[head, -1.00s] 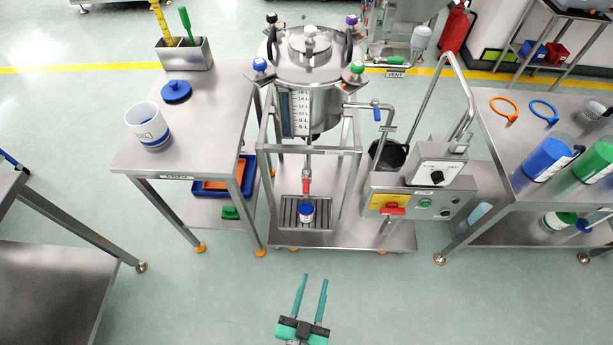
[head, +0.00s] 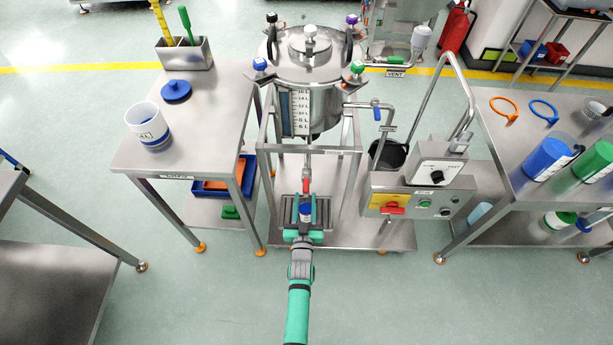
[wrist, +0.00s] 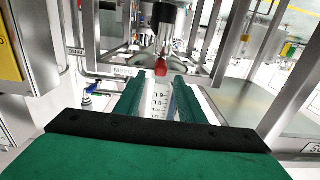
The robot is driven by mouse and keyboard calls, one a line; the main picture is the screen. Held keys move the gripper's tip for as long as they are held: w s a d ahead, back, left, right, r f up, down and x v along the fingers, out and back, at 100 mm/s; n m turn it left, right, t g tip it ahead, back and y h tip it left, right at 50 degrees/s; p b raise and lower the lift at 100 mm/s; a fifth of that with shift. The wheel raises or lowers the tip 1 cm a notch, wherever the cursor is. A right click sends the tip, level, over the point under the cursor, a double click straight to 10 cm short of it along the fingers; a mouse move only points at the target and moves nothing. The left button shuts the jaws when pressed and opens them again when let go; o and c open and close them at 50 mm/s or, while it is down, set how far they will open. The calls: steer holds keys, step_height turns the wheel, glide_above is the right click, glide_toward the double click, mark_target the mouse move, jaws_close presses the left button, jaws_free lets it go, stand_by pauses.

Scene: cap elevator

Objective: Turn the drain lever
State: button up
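The red drain lever (head: 306,184) is on the thin vertical pipe under the steel tank (head: 312,108). In the wrist view a small red part (wrist: 161,67), which looks like this lever, lies just beyond the fingertips. My gripper (head: 306,197) points at the drain area, with its two green fingers apart. The fingertips look close below the lever in the head view, and the exact distance cannot be told. In the wrist view my gripper (wrist: 158,80) has a white surface with printed volume marks visible between its fingers. I see no hold on anything.
A small blue-and-white jar (head: 306,209) stands on the drain grate, partly hidden by my gripper. Frame legs (head: 271,190) flank the drain on both sides. A control box (head: 422,200) is at the right. A table (head: 205,120) with a white cup is at the left.

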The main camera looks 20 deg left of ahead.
mark_target(307, 177)
steer(key=x, duration=1)
steer(key=shift+w+a, duration=0.1)
steer(key=shift+w, duration=0.25)
steer(key=shift+c, duration=0.6)
jaws_close()
